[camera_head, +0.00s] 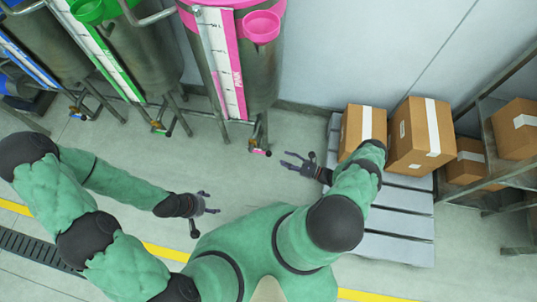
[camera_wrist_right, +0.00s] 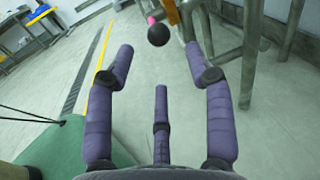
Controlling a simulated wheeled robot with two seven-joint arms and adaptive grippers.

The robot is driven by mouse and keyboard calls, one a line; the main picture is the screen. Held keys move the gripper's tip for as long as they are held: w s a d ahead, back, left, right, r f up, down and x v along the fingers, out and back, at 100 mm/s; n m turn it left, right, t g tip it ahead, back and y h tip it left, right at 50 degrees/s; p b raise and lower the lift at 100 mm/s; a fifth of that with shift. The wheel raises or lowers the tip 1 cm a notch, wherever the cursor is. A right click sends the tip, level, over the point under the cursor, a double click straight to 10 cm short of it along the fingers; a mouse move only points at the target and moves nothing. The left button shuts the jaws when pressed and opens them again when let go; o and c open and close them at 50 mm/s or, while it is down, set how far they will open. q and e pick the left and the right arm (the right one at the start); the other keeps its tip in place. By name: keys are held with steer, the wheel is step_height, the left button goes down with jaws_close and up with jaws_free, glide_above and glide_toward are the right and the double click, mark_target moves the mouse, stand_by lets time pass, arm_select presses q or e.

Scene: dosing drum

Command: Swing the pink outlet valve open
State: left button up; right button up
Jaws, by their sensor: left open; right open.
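The pink-trimmed drum (camera_head: 258,75) stands at the top centre of the head view. Its pink outlet valve (camera_head: 260,151) is small and low under the drum, near the floor. In the right wrist view a bit of pink (camera_wrist_right: 151,20) shows beside a dark ball (camera_wrist_right: 158,35), beyond my fingertips; I cannot tell the handle's exact angle. My right gripper (camera_head: 289,163) is open and empty, just right of the valve and apart from it. Its spread fingers show in the wrist view (camera_wrist_right: 160,60). My left gripper (camera_head: 211,203) is open and empty, lower left of the valve.
Green (camera_head: 125,60) and blue-marked (camera_head: 30,65) drums stand to the left on metal legs. Cardboard boxes (camera_head: 421,135) sit on a grey pallet (camera_head: 395,220) at right, beside a shelf rack (camera_head: 490,130). Floor between my grippers and the pink drum is clear.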

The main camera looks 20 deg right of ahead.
mark_target(268, 154)
steer(key=b+x, duration=0.1)
steer(key=x, duration=0.8)
steer(key=shift+a, duration=0.15)
jaws_close()
